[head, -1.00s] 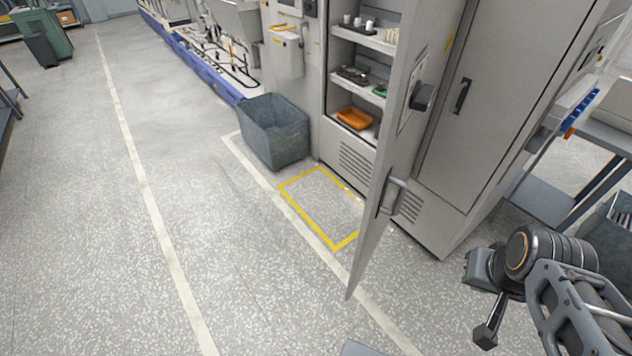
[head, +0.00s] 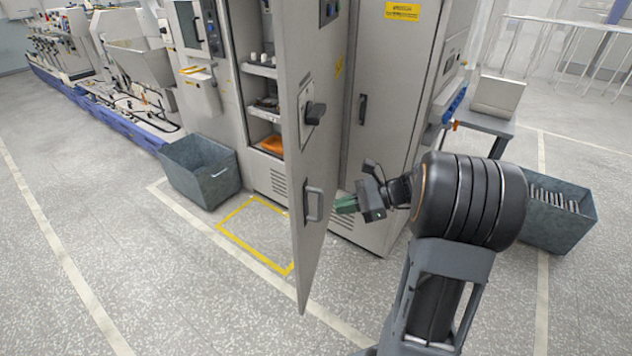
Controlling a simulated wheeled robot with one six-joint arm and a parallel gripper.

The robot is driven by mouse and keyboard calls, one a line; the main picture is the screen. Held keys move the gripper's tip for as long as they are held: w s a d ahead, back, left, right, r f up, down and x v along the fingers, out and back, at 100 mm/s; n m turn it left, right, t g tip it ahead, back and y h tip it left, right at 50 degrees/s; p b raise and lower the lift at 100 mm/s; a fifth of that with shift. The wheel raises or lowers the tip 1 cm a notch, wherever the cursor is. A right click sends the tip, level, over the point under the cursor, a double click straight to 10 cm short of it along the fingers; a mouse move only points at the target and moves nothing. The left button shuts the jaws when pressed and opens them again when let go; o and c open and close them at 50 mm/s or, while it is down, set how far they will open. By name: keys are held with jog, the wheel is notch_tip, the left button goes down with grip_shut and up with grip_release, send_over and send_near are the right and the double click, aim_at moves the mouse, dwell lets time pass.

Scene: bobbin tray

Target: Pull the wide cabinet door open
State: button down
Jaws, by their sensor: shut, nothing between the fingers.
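The wide grey cabinet door (head: 318,160) stands swung out from the cabinet, seen at a steep angle. Shelves inside the cabinet (head: 265,100) show to its left. A bar handle (head: 313,205) sits low on the door's outer face, and a dark latch knob (head: 315,113) sits higher up. My gripper (head: 344,205) is at handle height, just right of the handle, its green-tipped fingers pointing left at the door. It is shut and empty. A small gap seems to separate it from the handle; exact contact is hard to tell.
A closed cabinet door (head: 385,120) stands behind my gripper. A grey bin (head: 200,172) is on the floor at left, beside a yellow floor outline (head: 232,240). Another bin (head: 560,215) stands at right. The floor at front left is clear.

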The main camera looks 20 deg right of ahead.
jog(key=w+d+m+t+y, duration=0.25)
jog(key=d+m+t, duration=0.25)
jog(key=d, duration=0.3)
jog(key=p, duration=0.3)
send_near(308, 181)
jog(key=shift+h, duration=0.35)
jog(key=x, duration=0.7)
jog(key=shift+w+a, duration=0.2)
